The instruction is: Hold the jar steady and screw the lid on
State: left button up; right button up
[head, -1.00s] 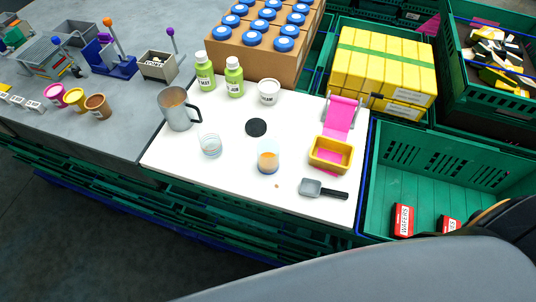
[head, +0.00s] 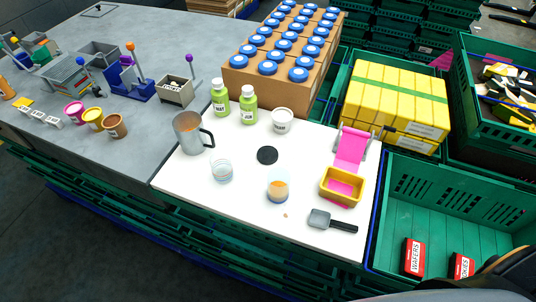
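A clear glass jar (head: 278,190) with orange-brown contents stands upright and open on the white work surface (head: 240,210). A second clear glass vessel (head: 221,174) stands to its left and looks nearly empty. A flat black round lid (head: 267,155) lies on the white surface behind and between them, touching neither. Which of the two vessels the lid fits cannot be told. Neither of my grippers shows in the head view.
A grey jug (head: 188,134), green bottles (head: 219,98) and a white tub (head: 282,121) stand behind. A yellow tray (head: 341,187) and a grey scoop (head: 320,219) lie to the right. A green crate (head: 450,205) borders the right edge. The front left surface is clear.

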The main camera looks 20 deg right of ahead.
aim_at(276, 194)
jog(key=i+j+z, duration=0.15)
jog(key=j+z, duration=0.2)
jog(key=j, duration=0.35)
jog(key=j+z, duration=0.4)
jog(key=j, duration=0.3)
jog(key=j+z, duration=0.35)
jog(key=j, duration=0.35)
